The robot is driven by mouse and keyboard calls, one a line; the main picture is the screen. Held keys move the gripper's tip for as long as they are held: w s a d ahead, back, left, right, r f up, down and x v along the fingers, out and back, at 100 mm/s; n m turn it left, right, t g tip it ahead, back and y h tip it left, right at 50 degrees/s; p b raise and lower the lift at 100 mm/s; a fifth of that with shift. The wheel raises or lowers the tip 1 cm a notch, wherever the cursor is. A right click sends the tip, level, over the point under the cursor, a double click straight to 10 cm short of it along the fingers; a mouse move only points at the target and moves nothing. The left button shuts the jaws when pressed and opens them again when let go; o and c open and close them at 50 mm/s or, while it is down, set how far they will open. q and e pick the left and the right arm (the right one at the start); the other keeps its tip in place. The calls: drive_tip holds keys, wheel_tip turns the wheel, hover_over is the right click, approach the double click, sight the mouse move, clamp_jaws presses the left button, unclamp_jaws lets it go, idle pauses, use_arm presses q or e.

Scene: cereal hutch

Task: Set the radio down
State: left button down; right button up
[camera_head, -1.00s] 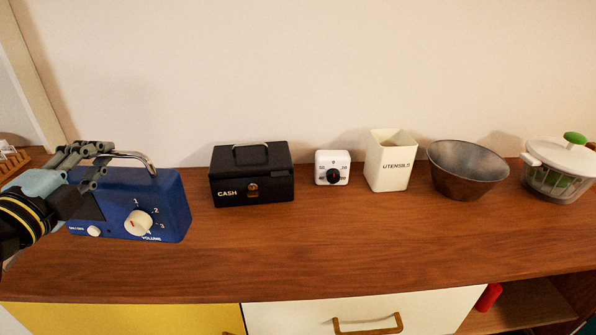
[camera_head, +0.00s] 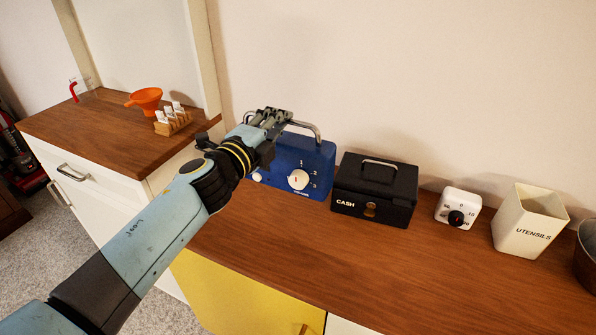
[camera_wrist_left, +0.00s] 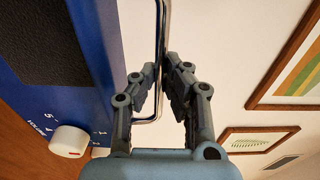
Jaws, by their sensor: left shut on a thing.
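The blue radio (camera_head: 318,160) is at the back of the wooden counter, left of the black cash box. It has a white volume knob and a metal carry handle. My left gripper (camera_head: 270,118) is shut on the handle at the radio's top left. In the left wrist view the gripper's fingers (camera_wrist_left: 167,88) close around the handle bar, with the radio (camera_wrist_left: 72,60) beside them at the left. The radio looks upright. My arm hides its left part, and I cannot tell whether its base touches the counter. My right gripper is not in view.
The cash box (camera_head: 376,188) stands close to the radio's right. Beyond it are a white timer (camera_head: 457,208) and a utensils holder (camera_head: 530,222). An orange funnel (camera_head: 145,100) and a small rack (camera_head: 172,123) stand on the left counter. The counter front is clear.

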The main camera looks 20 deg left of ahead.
use_arm(q)
drive_tip(key=s+a+f+b, duration=0.1)
drive_tip(key=a+f+b, duration=0.9)
drive_tip(key=a+b, duration=0.1)
drive_tip(key=shift+s+a+f+b, duration=0.15)
drive_tip(key=shift+a+f+b, duration=0.1)
drive_tip(key=shift+f+b, duration=0.2)
drive_tip(key=shift+f, duration=0.15)
drive_tip(key=c, duration=1.7)
unclamp_jaws()
drive_tip(key=shift+c, duration=0.2)
drive_tip(key=shift+o, duration=1.4)
